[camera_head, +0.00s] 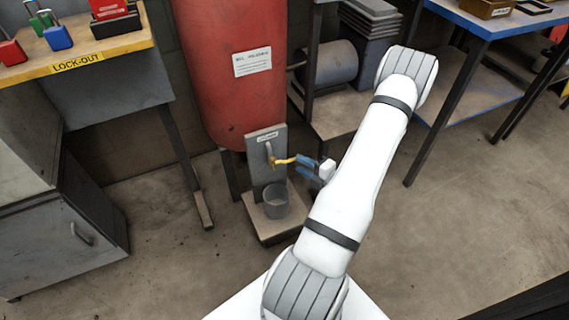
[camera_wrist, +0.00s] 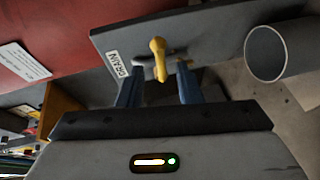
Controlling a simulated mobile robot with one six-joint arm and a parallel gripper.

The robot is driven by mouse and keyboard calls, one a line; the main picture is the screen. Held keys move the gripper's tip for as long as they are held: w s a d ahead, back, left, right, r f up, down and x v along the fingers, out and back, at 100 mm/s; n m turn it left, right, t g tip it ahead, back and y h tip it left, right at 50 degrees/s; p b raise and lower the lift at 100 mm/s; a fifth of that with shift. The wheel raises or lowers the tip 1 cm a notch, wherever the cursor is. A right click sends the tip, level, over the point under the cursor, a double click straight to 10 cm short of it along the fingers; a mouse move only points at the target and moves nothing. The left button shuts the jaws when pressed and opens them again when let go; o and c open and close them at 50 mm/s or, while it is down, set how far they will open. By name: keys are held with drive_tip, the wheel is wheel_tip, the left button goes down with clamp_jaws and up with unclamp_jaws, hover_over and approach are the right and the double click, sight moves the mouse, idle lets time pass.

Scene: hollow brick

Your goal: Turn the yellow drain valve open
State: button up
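The yellow drain valve handle (camera_head: 285,160) sticks out from a grey upright plate (camera_head: 265,143) below the red tank (camera_head: 232,70). It points right, toward my gripper. In the wrist view the yellow handle (camera_wrist: 158,50) lies between my two blue fingers, with a gap visible on each side. My gripper (camera_head: 302,165) is open at the handle's outer end; it also shows in the wrist view (camera_wrist: 160,70). A pipe sits behind the handle, and a DRAIN label (camera_wrist: 112,63) is on the plate.
A grey bucket (camera_head: 276,200) stands below the valve on a low base (camera_head: 262,228); the bucket (camera_wrist: 268,55) is at right in the wrist view. A lock-out bench (camera_head: 75,62) is left, a blue-topped table (camera_head: 495,20) right. The floor between is mostly clear.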

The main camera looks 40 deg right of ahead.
sight(288, 161)
drive_tip(key=b+x, duration=0.2)
drive_tip(key=x, duration=0.5)
drive_tip(key=shift+w, duration=0.25)
clamp_jaws()
idle(0.3)
